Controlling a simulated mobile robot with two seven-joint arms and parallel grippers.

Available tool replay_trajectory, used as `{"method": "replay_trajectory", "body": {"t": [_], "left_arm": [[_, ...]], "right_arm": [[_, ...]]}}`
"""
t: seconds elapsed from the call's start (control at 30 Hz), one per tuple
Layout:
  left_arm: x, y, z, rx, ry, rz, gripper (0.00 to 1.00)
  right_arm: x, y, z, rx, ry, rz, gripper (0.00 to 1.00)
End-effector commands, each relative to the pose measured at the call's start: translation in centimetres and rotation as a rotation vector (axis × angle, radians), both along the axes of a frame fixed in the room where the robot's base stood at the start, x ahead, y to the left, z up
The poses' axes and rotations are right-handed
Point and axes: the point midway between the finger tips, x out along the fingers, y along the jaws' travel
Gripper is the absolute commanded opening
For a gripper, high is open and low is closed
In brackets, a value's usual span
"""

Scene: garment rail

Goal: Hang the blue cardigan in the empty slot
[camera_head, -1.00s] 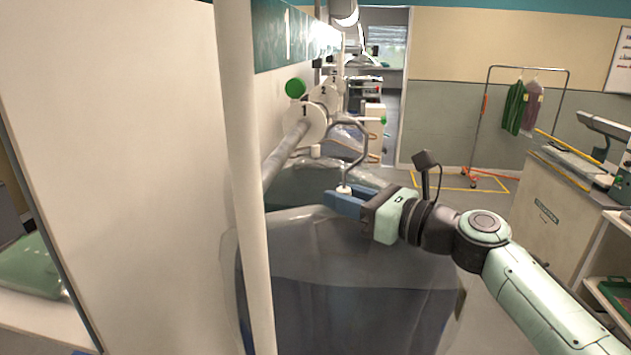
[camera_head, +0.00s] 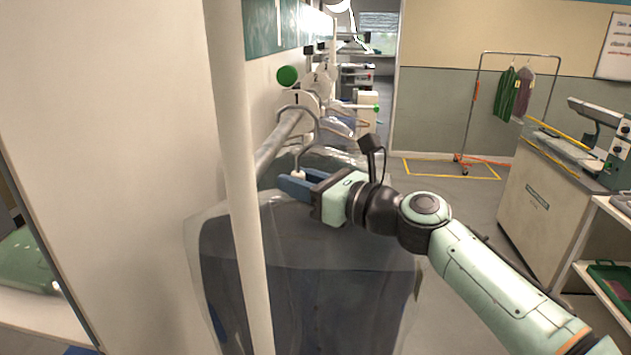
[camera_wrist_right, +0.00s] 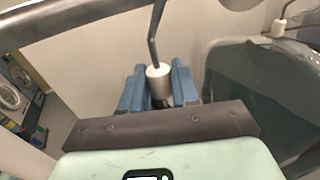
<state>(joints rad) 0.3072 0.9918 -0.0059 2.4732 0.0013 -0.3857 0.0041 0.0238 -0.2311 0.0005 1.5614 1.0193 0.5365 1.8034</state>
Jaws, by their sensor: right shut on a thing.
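The garment in clear film (camera_head: 320,285), dark grey-blue through the plastic, hangs below my right gripper (camera_head: 290,184) in the head view. My right gripper is shut on the pale collar of its hanger; the collar (camera_wrist_right: 158,82) shows between the blue fingers in the wrist view. The hanger's grey hook (camera_head: 318,125) rises above the fingers and overlaps the rail (camera_head: 278,143) in the picture. I cannot tell whether the hook rests on the rail. The bare rail also crosses the top left of the wrist view (camera_wrist_right: 60,22). My left gripper is out of view.
A white post (camera_head: 238,180) stands in front of the garment. White numbered discs (camera_head: 304,101) sit along the rail, with another bagged garment (camera_head: 325,160) behind. A counter (camera_head: 545,200) is at the right; open floor (camera_head: 450,205) lies between.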

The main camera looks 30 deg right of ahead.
Motion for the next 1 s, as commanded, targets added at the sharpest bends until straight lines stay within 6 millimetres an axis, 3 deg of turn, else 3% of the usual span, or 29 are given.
{"method": "replay_trajectory", "body": {"t": [0.37,0.6,1.0], "left_arm": [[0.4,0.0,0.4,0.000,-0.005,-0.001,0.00],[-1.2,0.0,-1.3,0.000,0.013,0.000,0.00],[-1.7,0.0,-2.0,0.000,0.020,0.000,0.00]], "right_arm": [[1.8,2.4,0.2,0.001,-0.004,0.000,0.00],[1.7,2.3,-1.6,0.001,-0.001,-0.001,0.00],[1.7,2.3,-2.3,0.000,-0.003,-0.001,0.00]]}}
